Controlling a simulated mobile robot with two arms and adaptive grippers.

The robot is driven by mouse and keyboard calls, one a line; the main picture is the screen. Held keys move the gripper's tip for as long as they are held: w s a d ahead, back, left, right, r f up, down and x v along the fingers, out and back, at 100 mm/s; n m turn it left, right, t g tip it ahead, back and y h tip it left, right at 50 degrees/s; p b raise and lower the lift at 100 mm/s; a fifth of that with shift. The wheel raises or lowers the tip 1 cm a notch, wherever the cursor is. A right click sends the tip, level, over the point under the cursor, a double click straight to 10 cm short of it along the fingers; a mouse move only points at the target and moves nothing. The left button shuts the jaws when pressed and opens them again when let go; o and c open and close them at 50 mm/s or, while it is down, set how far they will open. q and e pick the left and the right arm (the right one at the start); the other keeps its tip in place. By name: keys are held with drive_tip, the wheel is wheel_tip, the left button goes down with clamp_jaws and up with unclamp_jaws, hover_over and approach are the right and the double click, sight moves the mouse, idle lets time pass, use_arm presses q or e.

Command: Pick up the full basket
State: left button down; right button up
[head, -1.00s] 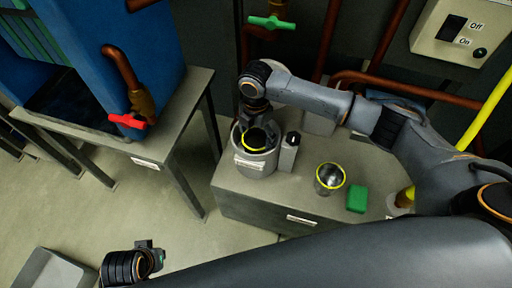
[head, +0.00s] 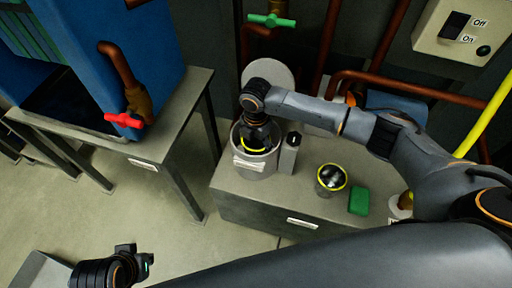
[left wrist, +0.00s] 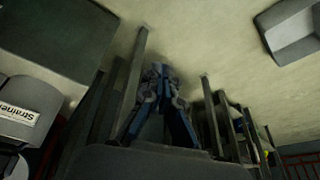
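A grey bench unit has a round grey container (head: 256,168) with a white label. A yellow-rimmed basket (head: 256,151) sits inside it, its contents mostly hidden by my right gripper (head: 256,140). That gripper points down at the basket's rim; whether its fingers are shut on it is unclear. A second yellow-rimmed basket (head: 332,179), with dark shiny content, stands on the bench to the right. My left gripper (head: 137,262) is low at the left, over the floor and away from both baskets. Dark finger-like parts show in the left wrist view (left wrist: 160,105); their opening is unclear.
A green block (head: 359,201) lies right of the second basket. A grey post stands beside the container. A round grey disc (head: 270,75) shows behind my right wrist. A grey table (head: 170,120) carries a blue machine (head: 130,50) with a red-handled valve.

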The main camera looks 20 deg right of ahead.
drive_tip(key=shift+c, duration=1.4)
